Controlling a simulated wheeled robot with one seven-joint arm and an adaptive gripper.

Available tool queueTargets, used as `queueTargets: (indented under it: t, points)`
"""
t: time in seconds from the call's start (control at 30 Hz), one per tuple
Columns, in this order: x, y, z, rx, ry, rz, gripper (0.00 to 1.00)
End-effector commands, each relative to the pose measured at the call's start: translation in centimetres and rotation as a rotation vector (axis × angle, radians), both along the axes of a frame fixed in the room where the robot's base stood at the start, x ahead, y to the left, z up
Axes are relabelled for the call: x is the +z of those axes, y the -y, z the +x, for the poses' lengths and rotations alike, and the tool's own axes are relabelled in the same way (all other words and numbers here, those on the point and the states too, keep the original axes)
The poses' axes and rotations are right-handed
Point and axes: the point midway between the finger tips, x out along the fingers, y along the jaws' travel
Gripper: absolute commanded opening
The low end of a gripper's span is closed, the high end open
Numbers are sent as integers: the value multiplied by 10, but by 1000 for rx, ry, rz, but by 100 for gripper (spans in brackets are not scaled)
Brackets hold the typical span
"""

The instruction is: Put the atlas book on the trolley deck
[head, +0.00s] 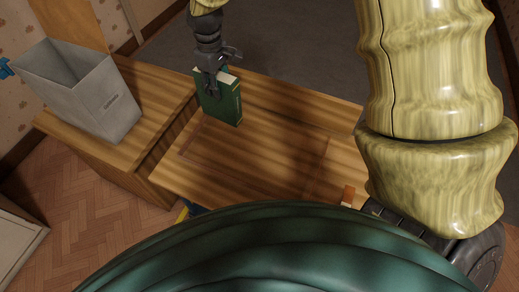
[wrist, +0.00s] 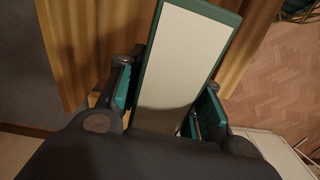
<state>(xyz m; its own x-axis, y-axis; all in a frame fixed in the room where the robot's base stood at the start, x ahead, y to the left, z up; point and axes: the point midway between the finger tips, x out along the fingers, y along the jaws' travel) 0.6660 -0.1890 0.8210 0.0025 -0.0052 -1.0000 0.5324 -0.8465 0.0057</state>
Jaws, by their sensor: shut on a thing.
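My gripper (head: 213,84) is shut on a green book (head: 226,104), which I take to be the atlas. The book is held upright, its green cover facing the camera in the head view. It is over the back left part of the wooden trolley deck (head: 275,155); I cannot tell whether its lower edge touches the deck. In the wrist view the book (wrist: 181,65) shows its pale page edges and green cover rim between the two fingers of my gripper (wrist: 168,105).
A grey bin (head: 90,95) stands on a wooden cabinet (head: 150,150) left of the deck. A small orange-brown object (head: 348,194) is at the deck's front right. The middle of the deck is clear. A pale piece of furniture (head: 15,240) is at the lower left.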

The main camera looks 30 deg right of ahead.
Motion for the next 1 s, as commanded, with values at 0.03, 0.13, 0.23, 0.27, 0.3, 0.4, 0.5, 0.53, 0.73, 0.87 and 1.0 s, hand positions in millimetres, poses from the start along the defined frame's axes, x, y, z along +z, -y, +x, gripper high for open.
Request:
queueTargets:
  t: [0.03,0.13,0.23,0.27,0.3,0.4,0.5,0.53,0.73,0.87,1.0]
  points:
    - [-1,1,3,25,4,3,0]
    - [4,1,6,67,3,3,0]
    - [7,2,7,92,0,3,0]
    - [7,2,7,96,-1,3,0]
    - [5,2,7,101,-2,2,0]
    - [-7,2,7,104,-2,2,0]
    - [-23,2,6,103,-4,3,0]
    - [-28,2,7,102,-2,2,0]
    - [-49,2,7,102,-1,3,0]
    - [-54,2,7,102,-1,2,0]
    - [-65,2,7,102,-1,2,0]
